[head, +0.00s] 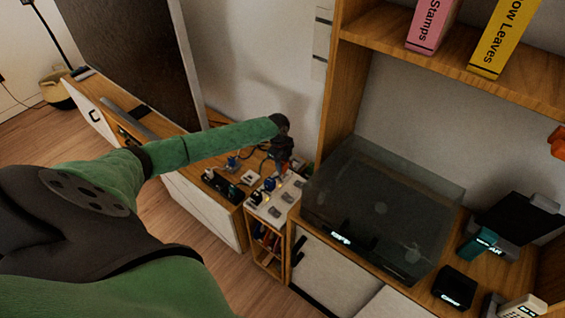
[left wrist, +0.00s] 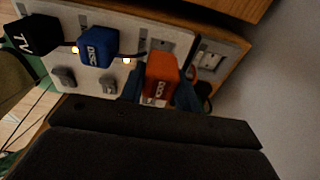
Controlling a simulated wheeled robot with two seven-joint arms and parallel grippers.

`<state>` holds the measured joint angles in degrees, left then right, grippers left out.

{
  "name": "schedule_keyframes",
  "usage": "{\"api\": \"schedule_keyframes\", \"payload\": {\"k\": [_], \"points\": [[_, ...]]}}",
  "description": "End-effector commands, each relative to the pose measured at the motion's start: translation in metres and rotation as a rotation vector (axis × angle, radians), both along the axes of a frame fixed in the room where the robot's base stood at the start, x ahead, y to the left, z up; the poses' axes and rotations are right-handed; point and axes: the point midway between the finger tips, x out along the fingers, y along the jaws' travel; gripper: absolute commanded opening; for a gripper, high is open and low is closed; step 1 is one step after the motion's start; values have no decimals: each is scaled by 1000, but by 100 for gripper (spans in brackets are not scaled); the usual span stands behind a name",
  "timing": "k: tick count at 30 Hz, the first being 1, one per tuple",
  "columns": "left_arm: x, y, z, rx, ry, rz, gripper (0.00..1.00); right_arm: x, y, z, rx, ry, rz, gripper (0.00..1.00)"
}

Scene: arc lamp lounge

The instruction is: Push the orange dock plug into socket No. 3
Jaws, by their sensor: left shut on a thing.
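In the left wrist view an orange plug (left wrist: 161,76) with white lettering sits between the fingers of my left gripper (left wrist: 160,92), which is shut on it. The plug is in front of the pale socket panel (left wrist: 133,32); part of a socket (left wrist: 160,45) shows just beyond it. I cannot tell whether its pins touch the panel. In the head view my left gripper (head: 279,160) is over the panel (head: 286,200), and I cannot make out the orange plug there. My right gripper is not in view.
A blue plug (left wrist: 97,48) and a black TV plug (left wrist: 33,34) stand in the panel to the left, beside lit lamps. A black power strip (head: 223,187) lies left of the panel; a dark-lidded turntable (head: 380,205) stands right.

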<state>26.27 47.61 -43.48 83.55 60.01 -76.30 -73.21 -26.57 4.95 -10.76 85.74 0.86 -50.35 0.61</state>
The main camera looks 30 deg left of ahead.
Motion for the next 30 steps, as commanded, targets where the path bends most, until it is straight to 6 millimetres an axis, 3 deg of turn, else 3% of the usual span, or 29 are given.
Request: {"api": "schedule_keyframes", "payload": {"k": [30], "points": [[0,0,-2,0,0,0,7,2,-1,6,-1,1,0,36]]}}
